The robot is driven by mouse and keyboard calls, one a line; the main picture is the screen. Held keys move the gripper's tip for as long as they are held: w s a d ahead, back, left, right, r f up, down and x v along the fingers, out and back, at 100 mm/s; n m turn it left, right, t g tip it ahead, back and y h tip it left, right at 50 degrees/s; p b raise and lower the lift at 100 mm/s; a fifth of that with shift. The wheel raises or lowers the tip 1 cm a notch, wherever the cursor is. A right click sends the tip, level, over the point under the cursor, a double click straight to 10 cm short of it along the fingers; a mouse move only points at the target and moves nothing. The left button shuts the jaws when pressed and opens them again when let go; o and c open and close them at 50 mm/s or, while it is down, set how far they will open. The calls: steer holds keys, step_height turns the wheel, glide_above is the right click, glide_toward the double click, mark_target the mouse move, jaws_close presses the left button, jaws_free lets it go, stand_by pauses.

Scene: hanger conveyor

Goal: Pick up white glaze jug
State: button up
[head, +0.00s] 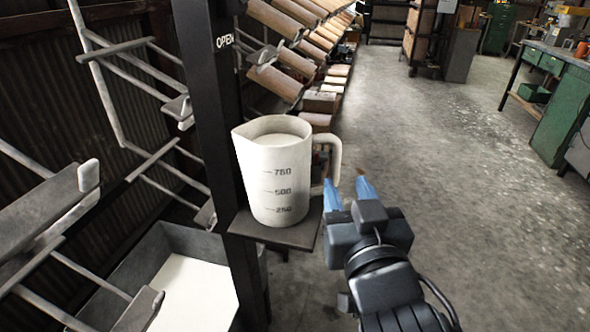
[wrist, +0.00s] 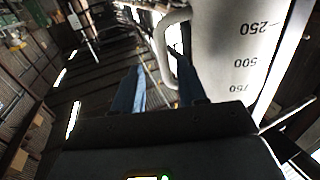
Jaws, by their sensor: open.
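The white glaze jug (head: 275,180) stands upright on a small dark shelf (head: 278,236) fixed to a black post. Its side carries the marks 750, 500 and 250, and its handle (head: 333,162) points right. White content shows inside its top. My gripper (head: 347,192) is open, with blue fingers just right of the jug, near the lower end of the handle. In the wrist view the jug (wrist: 232,50) appears upside down at the right, with its handle close to my gripper (wrist: 160,90). The handle appears near the right finger; I cannot tell whether it lies between the fingers.
The black post (head: 215,100) stands just behind and left of the jug. Metal hanger arms (head: 50,205) stick out at left, above a grey bin (head: 185,240) with white content. Racks of brown rolls run behind. The concrete floor (head: 440,150) at right is clear up to a green workbench (head: 565,110).

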mark_target(336, 173)
steer(key=w, duration=0.2)
steer(key=w+a, duration=0.1)
steer(key=w, duration=0.3)
steer(key=shift+w+a+f+p, duration=0.2)
steer(key=shift+f+p, duration=0.2)
jaws_close()
stand_by(1.0)
steer(key=shift+r, duration=0.25)
